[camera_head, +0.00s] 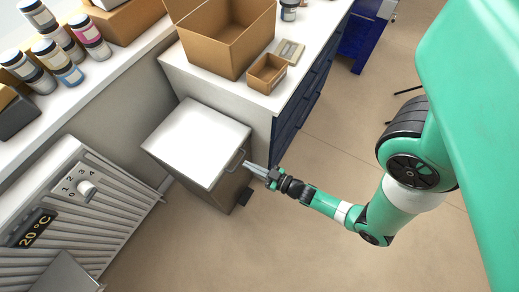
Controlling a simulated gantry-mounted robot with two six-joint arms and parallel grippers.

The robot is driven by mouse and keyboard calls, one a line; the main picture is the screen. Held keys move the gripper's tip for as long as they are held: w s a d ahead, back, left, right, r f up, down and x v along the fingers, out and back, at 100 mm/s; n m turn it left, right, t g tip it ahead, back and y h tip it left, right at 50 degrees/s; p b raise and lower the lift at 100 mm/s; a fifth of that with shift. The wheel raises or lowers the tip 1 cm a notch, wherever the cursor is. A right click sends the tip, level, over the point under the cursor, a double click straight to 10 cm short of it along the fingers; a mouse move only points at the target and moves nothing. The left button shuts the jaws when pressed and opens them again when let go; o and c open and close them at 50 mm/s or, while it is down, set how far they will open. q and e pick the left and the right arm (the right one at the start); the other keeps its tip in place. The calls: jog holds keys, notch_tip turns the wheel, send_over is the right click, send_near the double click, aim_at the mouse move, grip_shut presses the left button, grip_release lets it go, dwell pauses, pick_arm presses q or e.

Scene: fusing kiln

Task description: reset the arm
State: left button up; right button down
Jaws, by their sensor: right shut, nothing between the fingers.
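My right gripper (259,170) is shut and empty. Its fingertips are close to the handle (236,161) on the side of a white-topped box-shaped kiln (197,138); I cannot tell whether they touch it. The kiln's lid looks closed, lying flat on the body. My right arm reaches in from the right side over the open floor. My left gripper is not in view.
A white counter with dark blue drawers (290,123) stands behind the kiln, holding an open cardboard box (228,42) and a small box (266,73). A radiator with a dial (86,188) and 20 °C display (37,229) is at left. Jars (90,36) line a shelf. Floor at lower middle is clear.

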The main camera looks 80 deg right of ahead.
jog(key=s+f, duration=0.1)
jog(key=s+a+f, duration=0.1)
jog(key=s+f, duration=0.1)
jog(key=f, duration=0.1)
jog(key=shift+a+f+b, duration=0.1)
jog(key=shift+a+b, duration=0.2)
jog(key=shift+b, duration=0.05)
jog(key=shift+s, duration=0.1)
